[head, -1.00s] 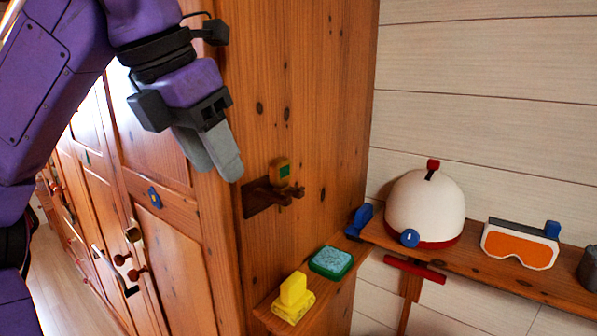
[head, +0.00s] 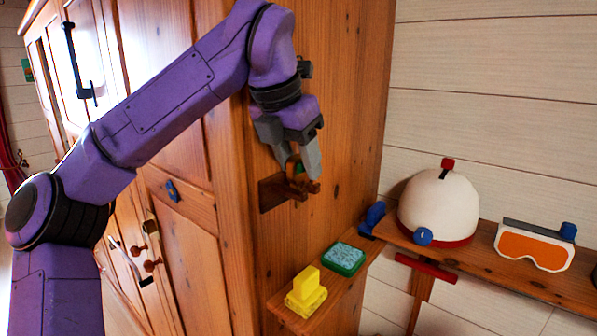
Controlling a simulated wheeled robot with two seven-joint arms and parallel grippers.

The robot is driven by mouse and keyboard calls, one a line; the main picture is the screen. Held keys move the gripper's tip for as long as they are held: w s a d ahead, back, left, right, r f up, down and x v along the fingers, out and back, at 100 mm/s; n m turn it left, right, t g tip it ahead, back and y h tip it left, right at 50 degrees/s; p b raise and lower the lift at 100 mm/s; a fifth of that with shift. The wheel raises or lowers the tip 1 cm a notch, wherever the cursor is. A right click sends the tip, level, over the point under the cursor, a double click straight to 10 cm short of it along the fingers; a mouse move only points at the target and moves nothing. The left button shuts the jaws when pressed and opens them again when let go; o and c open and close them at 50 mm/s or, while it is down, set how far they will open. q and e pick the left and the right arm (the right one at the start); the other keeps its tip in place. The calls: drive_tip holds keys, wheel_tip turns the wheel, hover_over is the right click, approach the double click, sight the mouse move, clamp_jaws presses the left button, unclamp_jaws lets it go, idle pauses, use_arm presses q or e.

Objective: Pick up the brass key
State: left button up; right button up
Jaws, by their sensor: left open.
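A small brass-yellow piece with a green patch (head: 298,169), which looks like the brass key or its tag, sits at the dark wooden peg holder (head: 271,194) on the side of the wooden wardrobe. My left gripper (head: 299,166) is open and points down at it, its grey fingers covering much of it in the picture. I cannot tell whether the fingers touch it. My right gripper is not in view.
Below the peg holder, a low shelf (head: 291,319) carries a yellow block (head: 306,289) and a green-edged sponge-like block (head: 344,258). A wall shelf (head: 480,263) at right holds a white helmet (head: 438,203) and orange goggles (head: 534,247). The wardrobe side (head: 345,110) stands close to my gripper.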

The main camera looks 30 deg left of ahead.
use_arm(q)
drive_tip(key=shift+s+r, duration=0.1)
drive_tip(key=shift+s, duration=0.1)
clamp_jaws()
drive_tip(key=shift+w, duration=0.1)
